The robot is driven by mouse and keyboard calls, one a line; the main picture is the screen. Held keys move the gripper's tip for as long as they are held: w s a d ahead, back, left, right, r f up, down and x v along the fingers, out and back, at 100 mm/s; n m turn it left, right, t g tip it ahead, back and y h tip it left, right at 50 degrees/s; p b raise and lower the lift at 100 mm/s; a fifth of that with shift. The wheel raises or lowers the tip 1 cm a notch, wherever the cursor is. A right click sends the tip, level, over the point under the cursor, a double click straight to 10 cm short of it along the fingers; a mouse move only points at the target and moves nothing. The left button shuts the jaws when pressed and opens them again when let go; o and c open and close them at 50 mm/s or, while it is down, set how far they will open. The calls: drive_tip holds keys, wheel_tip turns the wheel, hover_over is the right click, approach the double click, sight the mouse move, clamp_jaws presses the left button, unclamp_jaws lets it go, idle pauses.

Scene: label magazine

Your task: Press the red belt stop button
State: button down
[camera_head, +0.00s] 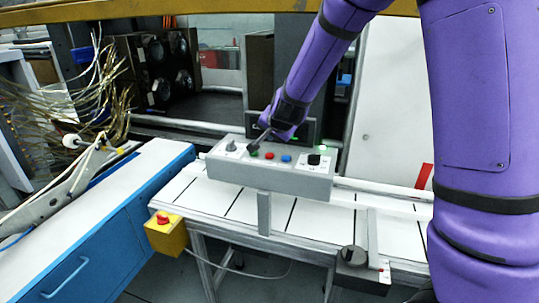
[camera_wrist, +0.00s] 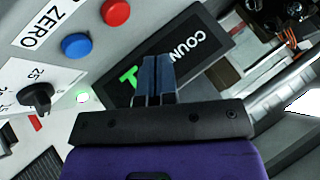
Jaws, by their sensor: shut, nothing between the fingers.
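A grey control box (camera_head: 225,170) stands over the white belt and carries a row of controls. A red button (camera_head: 270,155) sits on its top between a green button (camera_head: 254,154) and a blue button (camera_head: 286,158). A second red button (camera_head: 162,218) sits on a yellow box at the belt's front left. My gripper (camera_head: 255,146) is shut and empty near the green button; contact cannot be told. Its closed fingers (camera_wrist: 157,62) show in the wrist view.
A black display (camera_head: 309,130) stands behind the controls; its COUNT lettering shows in the wrist view. A black knob (camera_head: 314,159) and a lit green lamp (camera_head: 322,148) are at the box's right. A blue cabinet (camera_head: 90,250) stands left.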

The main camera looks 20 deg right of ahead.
sight(271, 154)
drive_tip(key=shift+f, duration=1.5)
drive_tip(key=shift+f, duration=0.1)
idle(0.9)
drive_tip(key=shift+f, duration=0.3)
drive_tip(key=shift+f, duration=0.5)
idle(1.0)
drive_tip(key=shift+r, duration=0.9)
drive_tip(key=shift+r, duration=2.55)
